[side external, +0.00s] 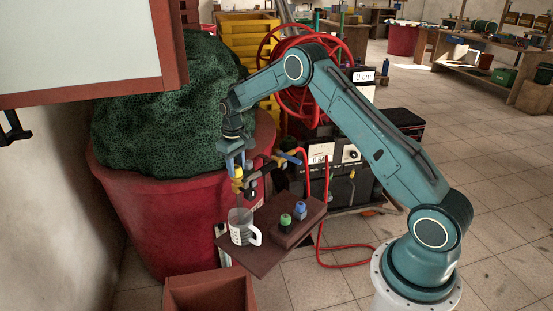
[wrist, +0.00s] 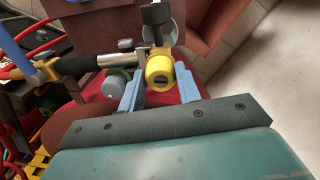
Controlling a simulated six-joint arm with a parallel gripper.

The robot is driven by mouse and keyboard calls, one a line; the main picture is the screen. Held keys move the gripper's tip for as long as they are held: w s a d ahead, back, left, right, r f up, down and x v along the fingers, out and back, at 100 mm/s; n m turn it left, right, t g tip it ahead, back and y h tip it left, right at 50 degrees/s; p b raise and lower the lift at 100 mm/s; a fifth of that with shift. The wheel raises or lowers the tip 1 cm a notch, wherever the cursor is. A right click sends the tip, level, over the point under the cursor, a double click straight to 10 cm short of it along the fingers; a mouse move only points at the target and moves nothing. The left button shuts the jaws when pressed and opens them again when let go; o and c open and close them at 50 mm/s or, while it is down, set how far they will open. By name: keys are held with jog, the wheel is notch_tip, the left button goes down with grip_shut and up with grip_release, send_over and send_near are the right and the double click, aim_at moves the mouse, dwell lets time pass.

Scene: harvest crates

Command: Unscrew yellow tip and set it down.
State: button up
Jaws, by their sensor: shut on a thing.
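The yellow tip (wrist: 160,72) shows end-on in the wrist view, with a dark slot in its face. It sits at the end of a lance (wrist: 95,65) with a chrome section and a black grip. My gripper (wrist: 158,84) has its two blue fingers on either side of the tip and is shut on it. In the side view my gripper (side external: 237,162) points down, with the yellow tip (side external: 237,184) just below it. I cannot tell whether the tip is still threaded on the lance.
A brown block (side external: 310,216) holding a green tip (side external: 285,222) and a blue tip (side external: 300,210) stands on a brown board (side external: 262,262). A white measuring jug (side external: 241,229) is beside it, below my gripper. A large red tub (side external: 150,215) with dark green netting is behind.

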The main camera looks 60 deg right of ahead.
jog(key=shift+n, duration=0.9)
jog(key=shift+n, duration=0.8)
jog(key=o, duration=0.7)
jog(key=shift+o, duration=0.2)
jog(key=shift+m, duration=0.9)
